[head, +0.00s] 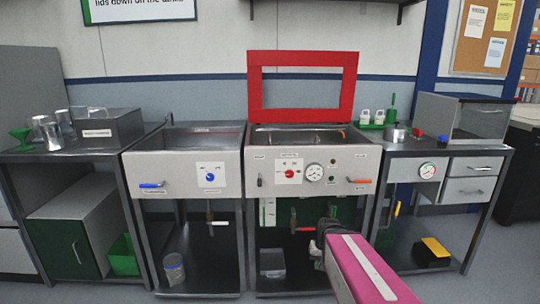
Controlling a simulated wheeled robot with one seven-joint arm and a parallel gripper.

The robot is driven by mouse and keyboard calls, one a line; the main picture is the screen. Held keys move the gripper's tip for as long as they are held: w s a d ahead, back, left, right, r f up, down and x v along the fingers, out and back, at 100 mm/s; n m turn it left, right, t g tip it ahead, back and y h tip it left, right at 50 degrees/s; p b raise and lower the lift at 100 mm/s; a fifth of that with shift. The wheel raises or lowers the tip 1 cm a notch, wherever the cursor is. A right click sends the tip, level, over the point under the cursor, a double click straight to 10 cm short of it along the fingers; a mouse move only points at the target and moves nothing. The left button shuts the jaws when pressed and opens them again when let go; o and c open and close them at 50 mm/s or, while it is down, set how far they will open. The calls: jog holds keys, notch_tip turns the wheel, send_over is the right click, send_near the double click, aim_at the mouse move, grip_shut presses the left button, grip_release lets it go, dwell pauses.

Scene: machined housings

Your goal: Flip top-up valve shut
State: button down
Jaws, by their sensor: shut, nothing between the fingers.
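Several lever handles show, and their labels are too small to read, so I cannot tell which is the top-up valve. An orange lever (358,180) lies level at the right of the middle tank's front panel. A blue lever (152,185) lies level on the left tank's front. A red lever (305,229) sits on pipework under the middle tank. My pink arm hides part of the space below.
The middle tank (262,150) has its red-framed lid (304,57) raised. Its panel carries a red knob (290,173) and a gauge (314,172). A right-hand bench (430,151) with drawers and a yellow lever (397,208) stands beside it. Open floor lies in front.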

jog(key=w+d+f+n+h, duration=0.1)
jog(key=w+d+h, duration=0.1)
jog(key=w+h, duration=0.5)
jog(key=w+d+f+n+h, duration=0.15)
jog(key=w+h, duration=0.25)
jog(key=w, duration=0.5)
jog(key=w+a+r+t+h, duration=0.2)
jog(key=w+a+h, duration=0.15)
jog(key=w, duration=0.35)
jog(key=w+a+r+t+h, duration=0.2)
jog(key=w+a+h, duration=0.1)
jog(key=w+h, duration=0.3)
jog(key=w+d+y, duration=0.1)
jog(key=w+d, duration=0.1)
jog(key=d, duration=0.5)
jog(key=w+d, duration=0.2)
jog(key=d, duration=0.5)
jog(key=shift+w+n+y, duration=0.25)
jog(key=shift+n+y, duration=0.1)
jog(key=shift+n, duration=0.1)
jog(key=shift+r, duration=0.15)
